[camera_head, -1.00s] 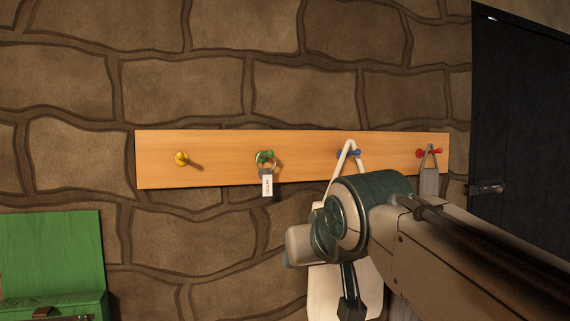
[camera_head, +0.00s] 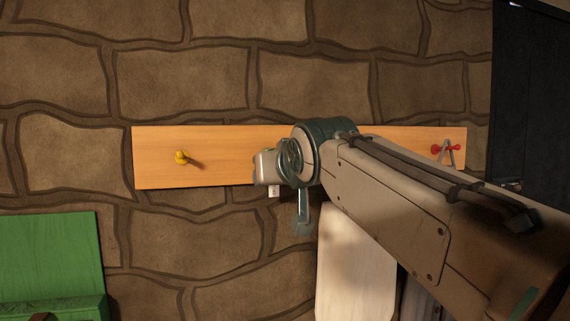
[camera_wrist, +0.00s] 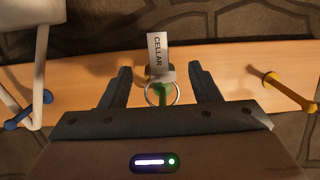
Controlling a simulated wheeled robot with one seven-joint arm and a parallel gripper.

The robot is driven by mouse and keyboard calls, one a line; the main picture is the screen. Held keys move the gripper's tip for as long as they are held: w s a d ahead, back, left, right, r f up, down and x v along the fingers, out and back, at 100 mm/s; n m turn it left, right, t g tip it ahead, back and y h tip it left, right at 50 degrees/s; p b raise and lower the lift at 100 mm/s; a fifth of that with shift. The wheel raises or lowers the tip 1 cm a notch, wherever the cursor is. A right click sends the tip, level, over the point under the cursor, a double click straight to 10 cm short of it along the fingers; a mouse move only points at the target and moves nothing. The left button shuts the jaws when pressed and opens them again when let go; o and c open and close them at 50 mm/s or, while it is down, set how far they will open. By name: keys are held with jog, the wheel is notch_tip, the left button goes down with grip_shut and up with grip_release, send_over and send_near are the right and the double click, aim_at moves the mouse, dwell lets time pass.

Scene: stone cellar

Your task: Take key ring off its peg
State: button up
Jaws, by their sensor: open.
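The key ring (camera_wrist: 177,95) hangs on the green peg (camera_wrist: 160,90) of the wooden peg board (camera_wrist: 240,70), with a white tag marked "CELLAR" (camera_wrist: 158,50) and a grey piece beside the tag. In the wrist view my gripper (camera_wrist: 160,72) is open, one finger on each side of the ring and peg, with gaps on both sides. I cannot tell how deep the fingers reach past the ring. In the head view my arm's end hides the green peg and ring; only the bottom of the tag (camera_head: 274,191) shows below it.
A yellow peg (camera_head: 181,157) is bare on the left. A blue peg (camera_wrist: 47,96) holds a white strap (camera_wrist: 38,60); a pale hanging thing (camera_head: 355,255) shows below my arm. A red peg (camera_head: 446,148) holds a grey loop. A green box (camera_head: 50,255) stands lower left.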

aim_at(273, 197)
jog(key=shift+p+x, duration=0.3)
jog(key=shift+x, duration=1.7)
jog(key=c, duration=1.1)
jog(key=o, duration=0.3)
jog(key=shift+c, duration=0.7)
jog(key=shift+s+r+p, duration=0.25)
jog(key=shift+r+p, duration=0.1)
jog(key=shift+r, duration=0.3)
jog(key=shift+s+d, duration=0.1)
jog(key=shift+s, duration=0.05)
jog(key=shift+f+b+v, duration=0.2)
jog(key=shift+b+v, duration=0.25)
jog(key=shift+v, duration=0.8)
jog(key=shift+f+b+v, duration=0.2)
jog(key=shift+b+v, duration=0.25)
jog(key=shift+v, duration=0.85)
jog(key=shift+s, duration=0.1)
